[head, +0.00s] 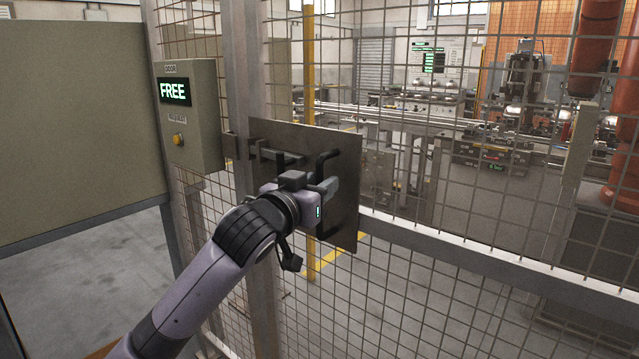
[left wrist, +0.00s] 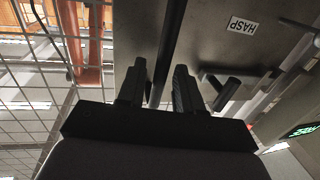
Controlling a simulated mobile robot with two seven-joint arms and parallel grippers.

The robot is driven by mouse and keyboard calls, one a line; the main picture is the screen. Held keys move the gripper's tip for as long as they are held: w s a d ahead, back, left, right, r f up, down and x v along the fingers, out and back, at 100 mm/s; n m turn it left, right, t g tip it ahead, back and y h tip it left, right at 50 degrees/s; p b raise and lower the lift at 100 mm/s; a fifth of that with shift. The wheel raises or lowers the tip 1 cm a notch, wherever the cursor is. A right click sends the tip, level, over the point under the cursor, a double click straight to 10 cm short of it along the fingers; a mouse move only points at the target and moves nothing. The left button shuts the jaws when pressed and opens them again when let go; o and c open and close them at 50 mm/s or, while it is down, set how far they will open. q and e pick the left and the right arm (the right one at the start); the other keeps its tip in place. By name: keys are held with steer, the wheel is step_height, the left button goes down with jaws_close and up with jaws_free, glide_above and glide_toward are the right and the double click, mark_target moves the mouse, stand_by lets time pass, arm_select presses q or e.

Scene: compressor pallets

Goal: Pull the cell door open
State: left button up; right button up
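The cell door (head: 450,240) is a wire-mesh panel in a grey frame and appears closed against the post (head: 243,80). A metal plate (head: 345,215) on it carries a black vertical pull handle (head: 326,160). My left gripper (head: 328,187) is at this handle. In the left wrist view the two fingers (left wrist: 158,85) stand apart on either side of the dark handle bar (left wrist: 174,30), with a visible gap on the left side. A latch (head: 270,153) with a black knob (left wrist: 228,92) sits beside the handle, near a HASP label (left wrist: 242,25). My right gripper is out of view.
A grey control box (head: 190,115) left of the post shows a lit green FREE sign (head: 174,91) and a yellow button (head: 178,140). Behind the mesh are a conveyor line, machinery and an orange robot arm (head: 625,130). A yellow post (head: 309,60) stands behind the door.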

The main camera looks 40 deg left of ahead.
arm_select(q)
steer(key=shift+w, duration=0.35)
jaws_close()
